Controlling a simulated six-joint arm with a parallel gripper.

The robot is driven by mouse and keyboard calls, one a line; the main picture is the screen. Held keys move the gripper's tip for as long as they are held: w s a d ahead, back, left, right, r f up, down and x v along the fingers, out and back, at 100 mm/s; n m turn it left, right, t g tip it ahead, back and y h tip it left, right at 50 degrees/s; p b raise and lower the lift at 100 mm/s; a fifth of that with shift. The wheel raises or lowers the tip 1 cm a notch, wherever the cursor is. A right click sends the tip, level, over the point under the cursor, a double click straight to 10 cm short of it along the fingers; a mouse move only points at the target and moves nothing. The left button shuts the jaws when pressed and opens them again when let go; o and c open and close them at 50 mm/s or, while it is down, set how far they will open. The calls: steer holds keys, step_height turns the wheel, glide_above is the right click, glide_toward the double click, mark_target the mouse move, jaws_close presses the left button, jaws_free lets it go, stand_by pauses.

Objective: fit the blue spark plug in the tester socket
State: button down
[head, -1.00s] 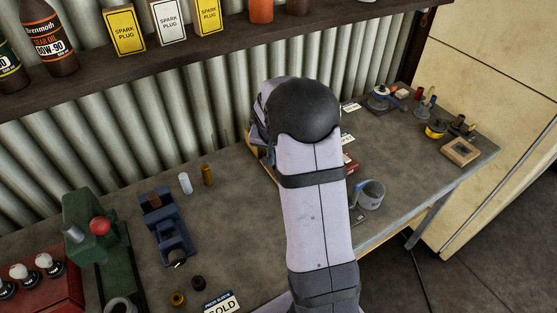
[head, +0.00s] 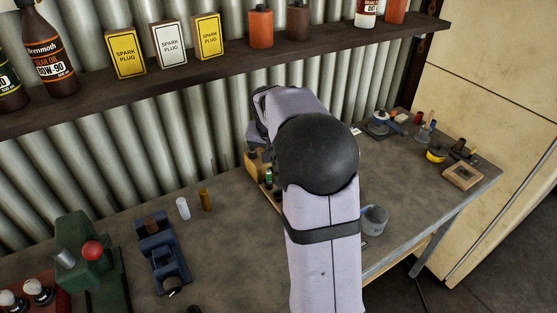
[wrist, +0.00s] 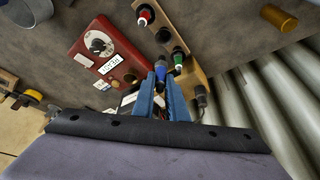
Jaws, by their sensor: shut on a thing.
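In the wrist view my gripper (wrist: 164,88) has its two blue fingers closed around the blue spark plug (wrist: 160,73). The plug's dark end points away from the fingers. A wooden rack (wrist: 165,32) beyond the fingertips holds a red-marked plug (wrist: 145,15) and a green-marked plug (wrist: 178,57). In the head view my arm hides the gripper, the blue plug and the tester; the green-marked plug (head: 269,177) shows beside the arm.
A wooden box (wrist: 192,84) with a dark plug-like piece (wrist: 200,97) stands close right of the fingers. A grey mug (head: 374,220) is right of my arm. Corrugated wall (head: 225,130) and a shelf (head: 200,68) stand behind the bench.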

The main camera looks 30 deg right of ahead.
steer(key=shift+s+d+r+p, duration=0.2)
steer(key=shift+d+r+p, duration=0.15)
steer(key=shift+d, duration=0.1)
steer(key=s+d+f+m+g+p, duration=0.1)
steer(key=s+d+f+m+p, duration=0.1)
steer(key=s+d+p, duration=0.3)
steer(key=s+d+f+m+p, duration=0.1)
steer(key=d+f+m+p, duration=0.1)
steer(key=d, duration=0.5)
steer(key=w+r+n+t+y, duration=0.2)
steer(key=w+r+n+y, duration=0.1)
steer(key=w+n, duration=0.6)
steer(key=n, duration=0.4)
steer(key=shift+w+r+p, duration=0.2)
steer(key=shift+r+p, duration=0.05)
steer(key=shift+p, duration=0.15)
steer(key=shift+f+b, duration=1.15)
steer(key=shift+f, duration=0.8)
